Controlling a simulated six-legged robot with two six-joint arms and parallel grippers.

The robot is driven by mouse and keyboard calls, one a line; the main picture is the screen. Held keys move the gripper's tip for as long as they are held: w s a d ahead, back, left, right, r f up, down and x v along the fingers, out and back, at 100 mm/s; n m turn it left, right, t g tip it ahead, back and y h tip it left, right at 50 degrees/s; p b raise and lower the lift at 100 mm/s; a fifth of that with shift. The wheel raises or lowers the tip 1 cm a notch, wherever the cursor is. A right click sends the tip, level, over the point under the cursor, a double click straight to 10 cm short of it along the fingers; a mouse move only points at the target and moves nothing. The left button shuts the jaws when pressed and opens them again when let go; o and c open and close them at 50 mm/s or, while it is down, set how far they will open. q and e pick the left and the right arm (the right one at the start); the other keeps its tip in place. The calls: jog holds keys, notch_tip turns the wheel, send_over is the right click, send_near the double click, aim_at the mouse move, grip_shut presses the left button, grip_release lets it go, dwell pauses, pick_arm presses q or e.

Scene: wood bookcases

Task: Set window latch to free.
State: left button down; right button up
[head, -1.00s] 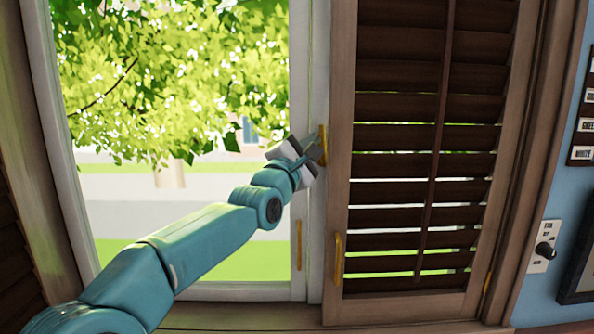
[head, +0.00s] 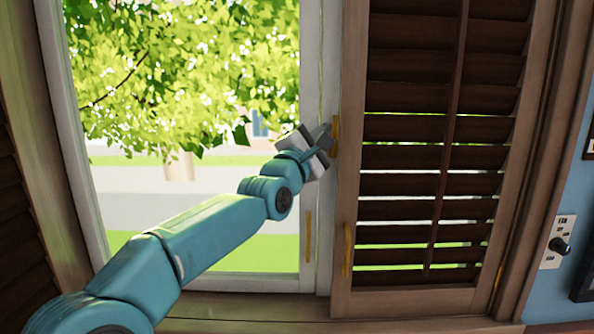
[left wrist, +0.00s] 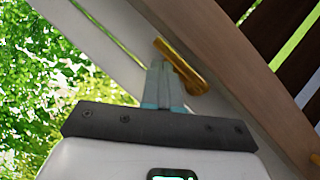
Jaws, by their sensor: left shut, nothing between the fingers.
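A gold window latch (head: 335,136) sits on the white window frame (head: 319,215), beside the edge of the wooden shutter. It also shows in the left wrist view (left wrist: 182,66), lying at a slant across the white frame. My left gripper (head: 325,138) is shut and empty at the latch's left side. In the left wrist view its closed fingertips (left wrist: 164,70) overlap the latch's lower left side; I cannot tell whether they touch it. My right gripper is not in view.
A second gold handle (head: 308,236) is lower on the window frame, and another gold piece (head: 347,250) is on the shutter's edge. The brown louvred shutter (head: 350,200) stands close on the right. A wall switch plate (head: 557,243) is further right.

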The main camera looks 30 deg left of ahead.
pick_arm(q)
jog(key=b+v, duration=0.7)
jog(key=v, duration=0.8)
jog(key=shift+s, duration=0.2)
jog(key=shift+d, duration=0.1)
